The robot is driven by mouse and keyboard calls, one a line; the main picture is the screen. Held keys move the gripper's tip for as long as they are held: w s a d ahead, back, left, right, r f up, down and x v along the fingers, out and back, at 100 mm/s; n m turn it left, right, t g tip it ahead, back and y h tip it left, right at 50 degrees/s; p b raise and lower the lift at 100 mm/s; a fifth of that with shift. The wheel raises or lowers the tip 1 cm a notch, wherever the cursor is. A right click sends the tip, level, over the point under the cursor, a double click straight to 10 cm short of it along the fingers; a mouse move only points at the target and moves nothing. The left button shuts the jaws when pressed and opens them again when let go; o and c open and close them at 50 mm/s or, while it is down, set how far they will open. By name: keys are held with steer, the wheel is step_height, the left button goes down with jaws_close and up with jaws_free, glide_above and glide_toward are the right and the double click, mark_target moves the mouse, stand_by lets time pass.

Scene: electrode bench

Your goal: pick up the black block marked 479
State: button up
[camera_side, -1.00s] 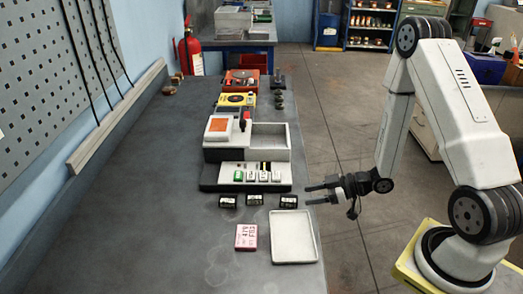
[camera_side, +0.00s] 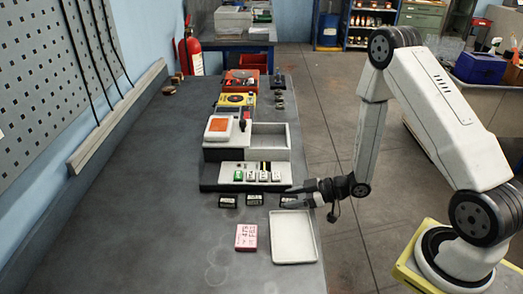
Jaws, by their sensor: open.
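Three small black blocks with pale markings lie in a row on the bench: a left one (camera_side: 228,201), a middle one (camera_side: 254,200) and a right one (camera_side: 288,202). Their markings are too small to read, so I cannot tell which is 479. A pink card (camera_side: 246,237) with white writing, seemingly 479 on its first line, lies in front of them. My gripper (camera_side: 284,197) is open, its fingers pointing left at the right block and partly covering it. I cannot tell whether they touch it or hover above.
An empty white tray (camera_side: 293,260) lies just in front of the right block. Behind the blocks stands a panel (camera_side: 207,186) with a green and several white pieces, then a grey-white box (camera_side: 268,153). The bench's left side (camera_side: 130,210) is clear.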

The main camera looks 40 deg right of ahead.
steer(key=shift+w+a+f, duration=0.2)
steer(key=shift+w+a, duration=0.05)
steer(key=shift+w, duration=0.05)
steer(key=shift+c, duration=0.2)
jaws_close()
